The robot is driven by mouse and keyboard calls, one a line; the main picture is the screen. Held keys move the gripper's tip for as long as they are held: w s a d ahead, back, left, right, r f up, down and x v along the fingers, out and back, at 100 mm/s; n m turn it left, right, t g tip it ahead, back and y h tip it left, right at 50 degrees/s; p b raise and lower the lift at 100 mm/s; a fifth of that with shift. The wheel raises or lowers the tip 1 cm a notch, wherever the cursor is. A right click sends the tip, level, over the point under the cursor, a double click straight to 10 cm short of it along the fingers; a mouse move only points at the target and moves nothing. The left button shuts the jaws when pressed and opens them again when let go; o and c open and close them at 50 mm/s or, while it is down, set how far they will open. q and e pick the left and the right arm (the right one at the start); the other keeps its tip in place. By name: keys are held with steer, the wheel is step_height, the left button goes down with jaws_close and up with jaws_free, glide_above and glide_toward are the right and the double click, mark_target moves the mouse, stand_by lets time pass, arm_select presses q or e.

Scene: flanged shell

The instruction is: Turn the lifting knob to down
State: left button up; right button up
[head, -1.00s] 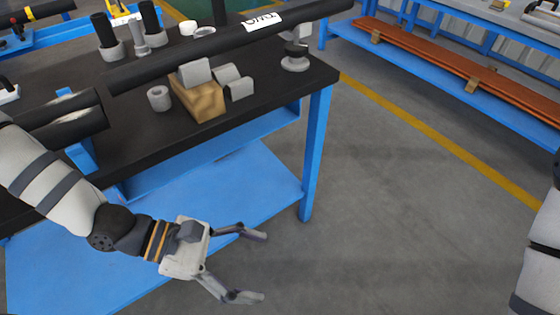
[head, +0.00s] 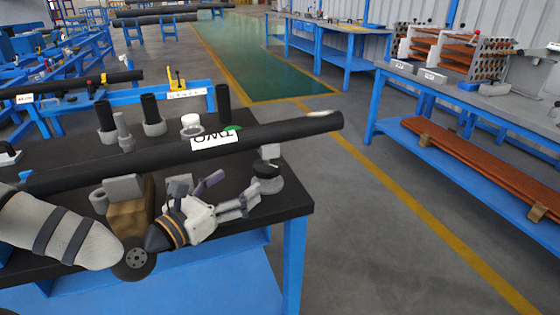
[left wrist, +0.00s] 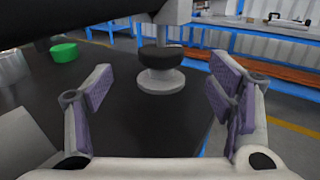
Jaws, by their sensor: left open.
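The lifting knob (head: 267,170) is a black disc on a grey round flanged base, under a grey support block at the right end of the long black pipe. It also shows in the left wrist view as a black knob (left wrist: 160,57), centred ahead between the fingers. My left gripper (head: 234,193) is over the table's right end, just left of the knob, with its fingers pointing at it. In the left wrist view the left gripper (left wrist: 163,95) is open and empty, its purple-padded fingers apart from the knob. My right gripper is not in view.
The black pipe (head: 105,167) with a white label runs above the black tabletop (head: 287,192). A tan block (head: 130,215) with a grey top stands left of the gripper. A green object (left wrist: 64,53) lies left of the knob. Grey floor is clear to the right.

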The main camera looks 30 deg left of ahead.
mark_target(267, 164)
arm_select(q)
steer(key=w, duration=0.1)
steer(key=w+f+b, duration=0.1)
steer(key=w, duration=0.2)
steer(key=shift+d+f, duration=0.15)
steer(key=shift+d, duration=0.15)
steer(key=w, duration=0.2)
steer(key=w+b, duration=0.1)
steer(key=w, duration=0.3)
steer(key=shift+w+d+r, duration=0.2)
steer(key=shift+d+r, duration=0.1)
steer(key=shift+d, duration=0.1)
steer(key=shift+w+r, duration=0.15)
steer(key=shift+w, duration=0.15)
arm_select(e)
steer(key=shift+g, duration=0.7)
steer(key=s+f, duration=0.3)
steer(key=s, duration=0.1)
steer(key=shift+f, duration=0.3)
arm_select(q)
steer(key=shift+c, duration=0.5)
steer(key=c, duration=1.1)
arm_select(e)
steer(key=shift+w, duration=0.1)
